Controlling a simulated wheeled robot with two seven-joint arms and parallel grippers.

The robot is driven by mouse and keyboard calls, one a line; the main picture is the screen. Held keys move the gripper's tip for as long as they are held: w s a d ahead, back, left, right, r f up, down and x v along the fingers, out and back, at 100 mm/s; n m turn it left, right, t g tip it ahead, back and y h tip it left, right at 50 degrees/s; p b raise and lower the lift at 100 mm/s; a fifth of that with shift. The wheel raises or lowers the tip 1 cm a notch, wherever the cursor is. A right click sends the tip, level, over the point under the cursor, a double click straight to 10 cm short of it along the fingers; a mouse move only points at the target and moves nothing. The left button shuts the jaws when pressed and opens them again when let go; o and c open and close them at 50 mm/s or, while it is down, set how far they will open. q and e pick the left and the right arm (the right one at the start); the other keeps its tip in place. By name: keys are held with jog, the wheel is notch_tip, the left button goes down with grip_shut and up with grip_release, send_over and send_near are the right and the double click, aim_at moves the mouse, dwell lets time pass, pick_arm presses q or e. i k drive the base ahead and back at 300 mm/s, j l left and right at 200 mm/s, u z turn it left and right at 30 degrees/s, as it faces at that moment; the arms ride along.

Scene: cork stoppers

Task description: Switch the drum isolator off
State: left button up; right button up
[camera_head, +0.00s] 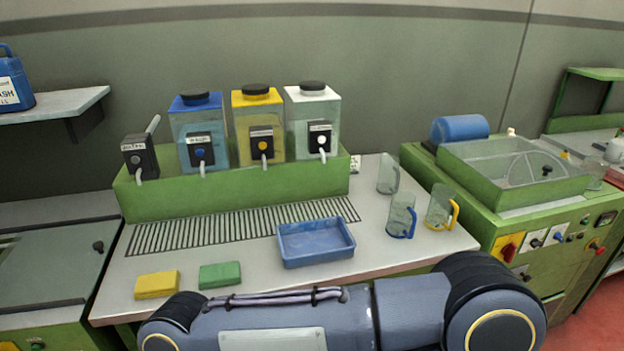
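A red rotary switch on a yellow plate (508,247), which looks like the drum isolator, is on the front panel of the green machine (480,215) at the right. Its handle looks slanted, but its setting is too small to read. A clear-lidded drum housing (515,168) is on top of this machine. One of my arms crosses the bottom of the view, in front of the counter and left of the panel. Neither of my grippers shows, so their distance from the switch is hidden.
Other knobs and a red-and-yellow control (597,247) share the panel. The counter (375,255) holds a blue tray (316,242), yellow (157,285) and green (220,275) sponges, several clear jugs and a green trough (240,190) with dispensers. Red floor (595,320) is at lower right.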

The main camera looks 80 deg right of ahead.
aim_at(509, 251)
jog(key=z, duration=4.05)
